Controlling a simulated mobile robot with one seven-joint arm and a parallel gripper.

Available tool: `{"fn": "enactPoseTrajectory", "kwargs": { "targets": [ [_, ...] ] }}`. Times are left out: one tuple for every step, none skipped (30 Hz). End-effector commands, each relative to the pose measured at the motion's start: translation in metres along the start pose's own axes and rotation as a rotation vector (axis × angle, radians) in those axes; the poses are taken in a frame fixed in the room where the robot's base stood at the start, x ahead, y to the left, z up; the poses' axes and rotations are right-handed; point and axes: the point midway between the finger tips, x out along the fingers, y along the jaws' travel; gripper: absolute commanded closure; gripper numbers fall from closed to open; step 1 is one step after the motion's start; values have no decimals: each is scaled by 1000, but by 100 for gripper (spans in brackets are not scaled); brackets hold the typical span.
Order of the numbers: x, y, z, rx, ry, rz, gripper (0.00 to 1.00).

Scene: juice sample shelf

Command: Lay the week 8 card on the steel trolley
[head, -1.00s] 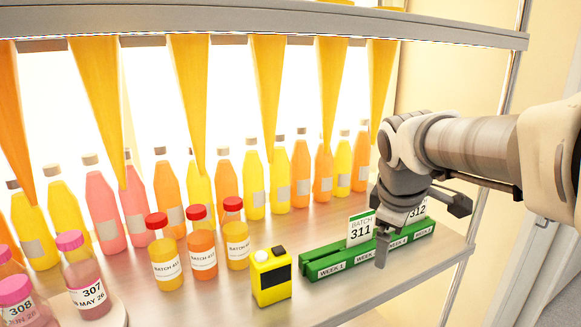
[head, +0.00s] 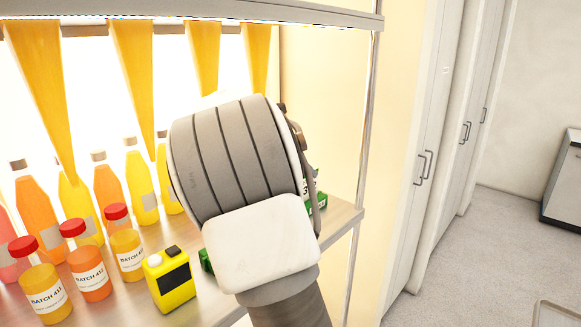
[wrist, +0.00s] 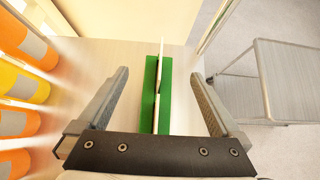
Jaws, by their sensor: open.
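In the wrist view, my gripper (wrist: 158,76) is open, its two fingers apart on either side of the green card rack (wrist: 148,100). A pale card (wrist: 162,60) stands in the rack between the fingers, seen nearly edge-on and not touched by them. No week number can be read there. In the head view my arm hides most of the rack (head: 207,262). Part of a white card (head: 305,190) shows beside the arm, its number mostly covered. The steel trolley (wrist: 285,85) stands to the right of the shelf in the wrist view.
Tall juice bottles (head: 142,190) line the back. The shelf board (head: 343,215) ends just right of the rack, with a metal post beside it. Open floor (head: 480,250) lies beyond.

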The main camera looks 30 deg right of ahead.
Motion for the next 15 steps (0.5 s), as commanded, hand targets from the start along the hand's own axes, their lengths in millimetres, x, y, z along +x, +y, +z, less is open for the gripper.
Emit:
{"fn": "enactPoseTrajectory", "kwargs": {
  "targets": [
    [10, -1, -2, 1, -1, -4, 0],
    [15, -2, -2, 1, -1, -4, 0],
    [20, -1, -2, 3, -1, -4, 0],
    [25, -1, -3, 3, 0, -3, 0],
    [30, -1, -3, 3, -1, -4, 0],
    [36, -2, -2, 2, -1, -4, 0],
    [40, -2, -3, 3, 0, -4, 0],
    [42, -2, 0, 3, 1, -4, 0],
    [46, -2, 1, 3, 1, -4, 0],
    [50, -2, 1, 2, 2, -4, 0],
    [53, -2, 1, 2, 2, -4, 0],
    [58, -2, 1, 2, 2, -3, 0],
    [61, -2, 1, 2, 1, -3, 0],
    [63, -1, 1, 2, 1, -3, 0],
    [67, -1, 1, 2, 1, -3, 0]
  ]
}}
